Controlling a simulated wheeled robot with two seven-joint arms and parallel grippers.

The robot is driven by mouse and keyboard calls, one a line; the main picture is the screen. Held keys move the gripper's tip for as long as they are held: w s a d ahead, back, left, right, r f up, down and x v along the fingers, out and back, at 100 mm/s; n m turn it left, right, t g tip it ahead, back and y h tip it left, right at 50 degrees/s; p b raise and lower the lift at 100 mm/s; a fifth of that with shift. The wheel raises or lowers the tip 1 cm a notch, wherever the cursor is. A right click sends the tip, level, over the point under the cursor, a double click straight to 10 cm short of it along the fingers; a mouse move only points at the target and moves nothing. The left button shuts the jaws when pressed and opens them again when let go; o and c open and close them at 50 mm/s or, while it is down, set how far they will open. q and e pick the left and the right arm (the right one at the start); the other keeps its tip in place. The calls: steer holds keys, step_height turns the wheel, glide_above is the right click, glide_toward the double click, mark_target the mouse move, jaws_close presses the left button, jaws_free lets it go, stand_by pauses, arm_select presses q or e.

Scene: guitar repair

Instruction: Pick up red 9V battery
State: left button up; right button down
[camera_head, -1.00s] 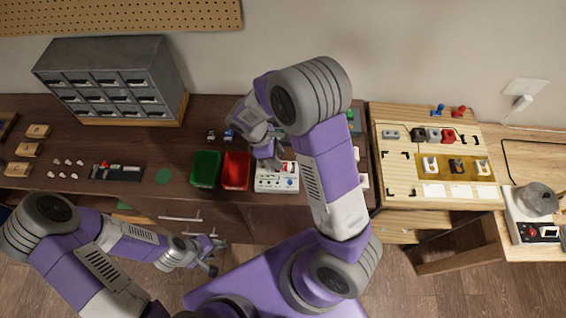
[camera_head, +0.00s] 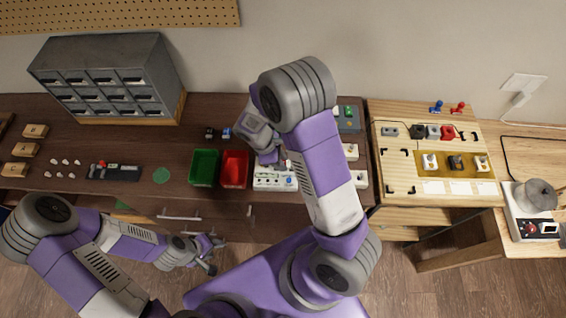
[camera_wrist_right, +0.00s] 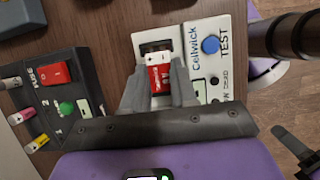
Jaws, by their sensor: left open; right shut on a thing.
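The red 9V battery (camera_wrist_right: 159,76), red with a white top band, sits between the fingers of my right gripper (camera_wrist_right: 160,84) in the right wrist view. The fingers are shut on its sides. It is at the slot of the white Cellwick tester (camera_wrist_right: 205,50); I cannot tell whether it is clear of the slot. In the head view my right gripper (camera_head: 272,157) is over the white tester (camera_head: 272,181), and the battery is hidden. My left gripper (camera_head: 213,256) is open and empty, in front of the bench.
A green bin (camera_head: 204,167) and a red bin (camera_head: 235,169) stand just left of the tester. A dark box with a red switch (camera_wrist_right: 56,73) is beside it in the wrist view. A light wooden table (camera_head: 424,200) with parts stands at the right.

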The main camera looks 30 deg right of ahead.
steer(key=shift+r, duration=0.1)
step_height(320, 180, up, 14)
steer(key=p, duration=0.5)
stand_by(1.4)
